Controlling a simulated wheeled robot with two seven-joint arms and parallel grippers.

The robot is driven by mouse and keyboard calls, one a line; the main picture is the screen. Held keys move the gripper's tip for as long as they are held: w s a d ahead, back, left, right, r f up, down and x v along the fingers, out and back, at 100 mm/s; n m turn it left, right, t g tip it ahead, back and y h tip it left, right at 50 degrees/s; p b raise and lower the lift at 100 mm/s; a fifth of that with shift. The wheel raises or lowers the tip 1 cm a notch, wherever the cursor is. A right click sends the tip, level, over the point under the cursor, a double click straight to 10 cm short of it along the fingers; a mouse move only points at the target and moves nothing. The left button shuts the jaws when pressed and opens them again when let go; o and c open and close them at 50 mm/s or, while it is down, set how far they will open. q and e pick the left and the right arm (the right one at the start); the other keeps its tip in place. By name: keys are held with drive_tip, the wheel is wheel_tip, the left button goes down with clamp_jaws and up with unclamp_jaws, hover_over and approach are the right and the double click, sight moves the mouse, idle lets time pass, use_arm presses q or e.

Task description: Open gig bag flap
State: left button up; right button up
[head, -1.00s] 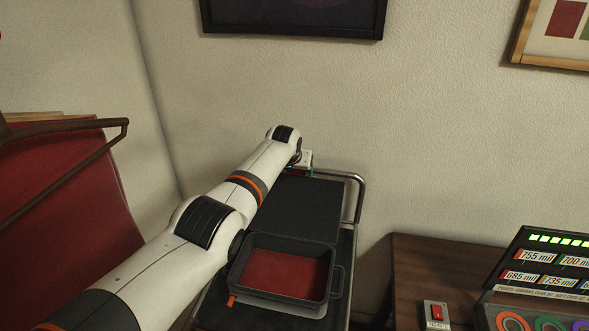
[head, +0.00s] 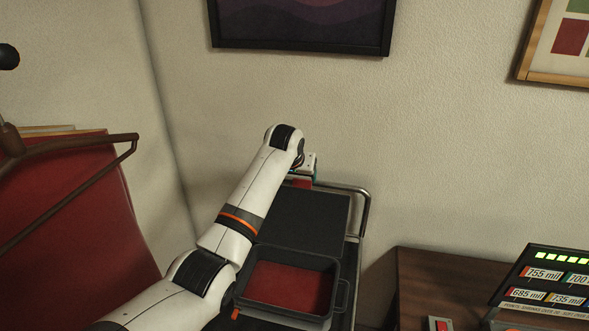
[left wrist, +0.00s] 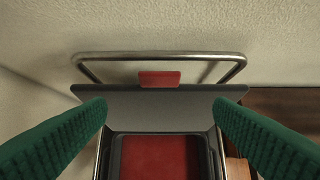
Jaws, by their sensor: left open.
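The gig bag (head: 338,287) is a dark, box-like case with a red inside, lying open on a metal-framed cart. Its dark grey flap (head: 300,216) is folded back from the far side of the opening towards the cart's rail. A red tab (left wrist: 160,79) sits on the flap's far edge in the left wrist view. My left gripper (left wrist: 160,106) is open, with green ridged fingers spread wide on either side of the flap. The tab lies between and beyond the fingertips, apart from them. In the head view my left arm hides most of that gripper. My right gripper is not in view.
The cart's curved metal rail (head: 365,199) stands just beyond the flap, close to the wall. A brown desk (head: 420,282) with a lit control panel (head: 560,260) and a red switch is at right. A red garment (head: 80,220) hangs at left.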

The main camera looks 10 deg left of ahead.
use_arm(q)
drive_tip(key=shift+b+v, duration=0.5)
drive_tip(key=shift+v, duration=1.7)
